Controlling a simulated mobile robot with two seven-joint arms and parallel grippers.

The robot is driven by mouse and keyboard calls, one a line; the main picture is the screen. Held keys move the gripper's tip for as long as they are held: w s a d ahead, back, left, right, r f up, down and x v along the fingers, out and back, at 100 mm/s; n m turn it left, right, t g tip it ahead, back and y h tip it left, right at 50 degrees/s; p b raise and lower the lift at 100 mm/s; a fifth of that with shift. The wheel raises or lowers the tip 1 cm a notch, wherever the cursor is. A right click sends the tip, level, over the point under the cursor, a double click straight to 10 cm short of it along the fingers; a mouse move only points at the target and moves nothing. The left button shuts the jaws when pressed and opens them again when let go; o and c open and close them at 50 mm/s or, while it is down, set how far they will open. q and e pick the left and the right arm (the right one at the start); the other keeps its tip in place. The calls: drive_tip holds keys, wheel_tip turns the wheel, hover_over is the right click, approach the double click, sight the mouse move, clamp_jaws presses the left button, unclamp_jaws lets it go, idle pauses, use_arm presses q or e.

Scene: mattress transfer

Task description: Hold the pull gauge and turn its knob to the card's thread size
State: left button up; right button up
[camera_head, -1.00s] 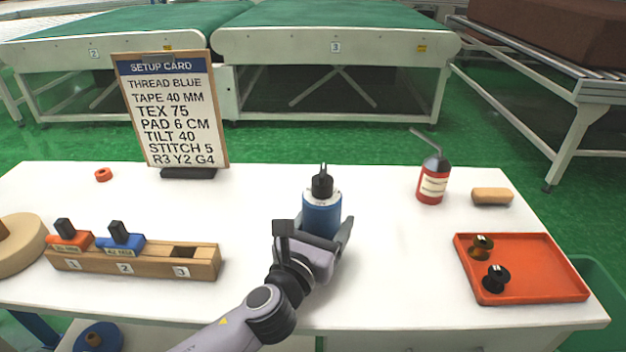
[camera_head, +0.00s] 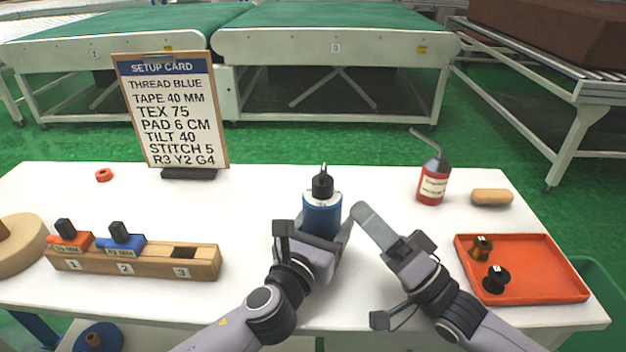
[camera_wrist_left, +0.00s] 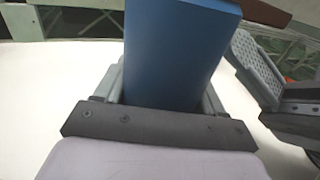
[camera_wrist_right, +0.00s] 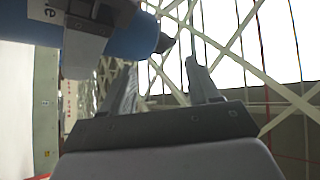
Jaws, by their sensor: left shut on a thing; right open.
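The pull gauge (camera_head: 322,212) is a blue cylinder with a white band and a black top with a small hook. It stands upright near the table's middle. My left gripper (camera_head: 312,238) is shut around its lower body; the blue body also fills the jaws in the left wrist view (camera_wrist_left: 175,55). My right gripper (camera_head: 372,265) is open and empty, just right of the gauge and apart from it. In the right wrist view the gauge (camera_wrist_right: 130,38) lies beyond the fingers at upper left. The setup card (camera_head: 175,110) reads TEX 75. The gauge's scale is too small to read.
A wooden block (camera_head: 140,262) holds orange and blue pieces in slots 1 and 2; slot 3 is empty. A red tray (camera_head: 540,270) with two spools is at right. A red bottle (camera_head: 433,182) and tan bar (camera_head: 491,197) stand behind it. The table's centre back is clear.

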drive_tip(key=w+d+r+n+g+h, duration=0.1)
drive_tip(key=w+d+r+h, duration=0.1)
drive_tip(key=w+d, duration=0.35)
drive_tip(key=w+d+r+h, duration=0.1)
drive_tip(key=w+d+r, duration=0.1)
drive_tip(key=w, duration=0.6)
drive_tip(key=n+g+y, duration=0.2)
drive_tip(key=n+g, duration=1)
drive_tip(key=n, duration=0.4)
approach(313, 179)
drive_tip(key=a, duration=0.6)
drive_tip(key=w+a, duration=0.1)
drive_tip(key=a, duration=0.3)
drive_tip(key=shift+f, duration=0.3)
drive_tip(key=shift+c, duration=0.2)
drive_tip(key=shift+s, duration=0.1)
drive_tip(key=c, duration=0.8)
